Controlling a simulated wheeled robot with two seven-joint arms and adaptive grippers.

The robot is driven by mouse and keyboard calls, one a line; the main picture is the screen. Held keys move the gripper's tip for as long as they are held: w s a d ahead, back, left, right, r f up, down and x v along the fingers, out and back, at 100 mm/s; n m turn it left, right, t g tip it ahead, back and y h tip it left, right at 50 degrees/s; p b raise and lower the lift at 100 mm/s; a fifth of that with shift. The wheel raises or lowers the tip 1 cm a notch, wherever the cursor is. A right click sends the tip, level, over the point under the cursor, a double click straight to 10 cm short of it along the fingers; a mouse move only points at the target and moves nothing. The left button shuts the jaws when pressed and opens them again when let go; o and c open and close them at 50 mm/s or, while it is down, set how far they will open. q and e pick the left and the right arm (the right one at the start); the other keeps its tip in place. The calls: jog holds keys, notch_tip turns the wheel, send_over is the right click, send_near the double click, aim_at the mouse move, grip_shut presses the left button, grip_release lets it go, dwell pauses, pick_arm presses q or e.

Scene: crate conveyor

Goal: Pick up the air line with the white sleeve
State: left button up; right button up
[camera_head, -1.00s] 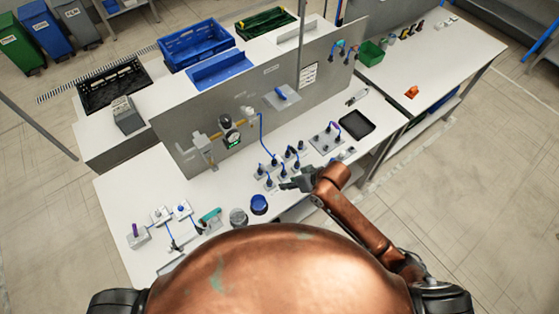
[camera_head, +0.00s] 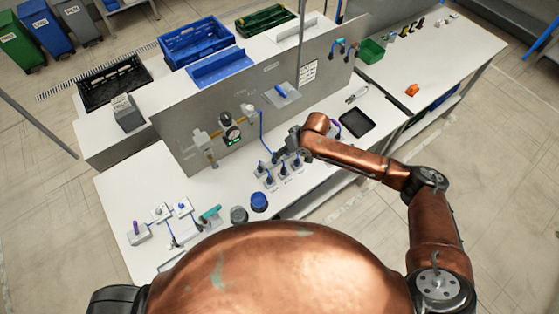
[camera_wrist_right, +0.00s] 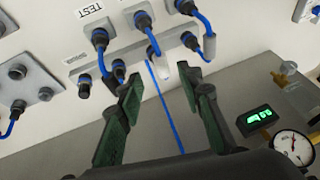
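Several short blue air lines with black plugs sit on grey blocks on the white bench. One line ends in a white sleeve (camera_wrist_right: 161,70), seen in the right wrist view just beyond my fingertips. A greyer sleeve (camera_wrist_right: 209,46) is on the line to its right. My right gripper (camera_wrist_right: 166,80) is open, its green-padded fingers apart on either side of the white sleeve's direction, with nothing held. In the head view my right gripper (camera_head: 281,154) is over the blocks and partly hides them. My left gripper is not in view.
A long blue hose (camera_wrist_right: 170,118) runs between my fingers in the wrist view. A grey upright panel (camera_head: 190,128) with a gauge and green display (camera_wrist_right: 259,121) stands close behind. A black tray (camera_head: 357,122) and blue-lidded jar (camera_head: 259,201) are on the bench.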

jog(key=p+x, duration=0.1)
jog(key=x, duration=0.4)
jog(key=shift+s+a+f, duration=0.1)
jog(key=shift+f, duration=0.05)
jog(key=shift+a+f+p, duration=0.2)
jog(key=shift+f+p, duration=0.1)
jog(key=shift+f, duration=0.05)
jog(key=shift+c, duration=0.3)
grip_shut()
